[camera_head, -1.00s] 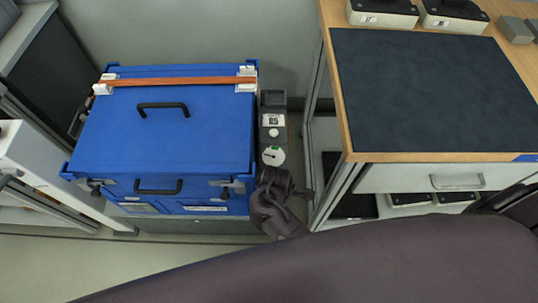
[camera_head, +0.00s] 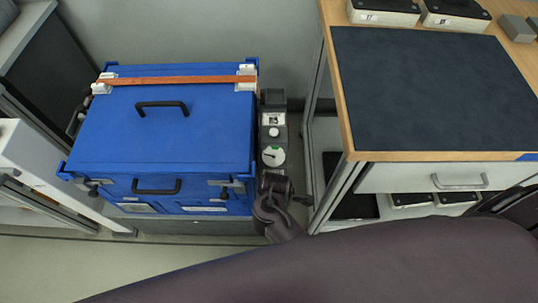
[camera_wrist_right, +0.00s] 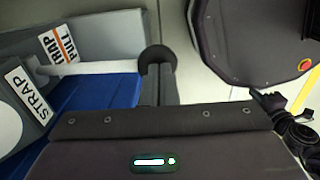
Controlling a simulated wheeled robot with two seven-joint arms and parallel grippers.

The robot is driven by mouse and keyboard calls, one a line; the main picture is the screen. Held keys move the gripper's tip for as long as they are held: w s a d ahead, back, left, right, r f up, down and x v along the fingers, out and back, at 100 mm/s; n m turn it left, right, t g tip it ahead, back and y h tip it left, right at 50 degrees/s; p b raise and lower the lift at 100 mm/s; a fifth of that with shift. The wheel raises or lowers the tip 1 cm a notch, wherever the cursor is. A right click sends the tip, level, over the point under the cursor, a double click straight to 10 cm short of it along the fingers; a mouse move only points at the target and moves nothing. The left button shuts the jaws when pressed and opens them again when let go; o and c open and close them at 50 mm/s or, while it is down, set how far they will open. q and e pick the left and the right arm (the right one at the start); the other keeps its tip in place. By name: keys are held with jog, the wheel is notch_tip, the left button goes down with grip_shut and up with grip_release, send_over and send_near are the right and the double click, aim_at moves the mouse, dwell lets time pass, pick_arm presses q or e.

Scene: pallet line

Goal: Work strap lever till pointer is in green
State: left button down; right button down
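A blue case (camera_head: 200,135) has an orange strap (camera_head: 178,80) across its lid. Beside its right side stands a grey strap unit (camera_head: 274,103) with a white round dial (camera_head: 273,156). The dial shows a dark pointer and a little green; whether the pointer lies in the green is too small to tell. In the right wrist view, a pale lever (camera_wrist_right: 95,68) runs from the plate labelled strap and pull to a black round end (camera_wrist_right: 156,56). My right gripper (camera_wrist_right: 158,82) has its fingers at that black end and appears shut on it. It shows dark below the dial (camera_head: 277,192). My left gripper is out of view.
A wooden-edged bench with a dark mat (camera_head: 435,90) stands to the right, with a drawer (camera_head: 430,178) below. Black-topped boxes (camera_head: 383,12) sit at its back. A white frame (camera_head: 35,165) stands left. The gap between case and bench is narrow.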

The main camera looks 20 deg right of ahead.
jog(key=shift+s+f, duration=0.1)
jog(key=shift+f, duration=0.25)
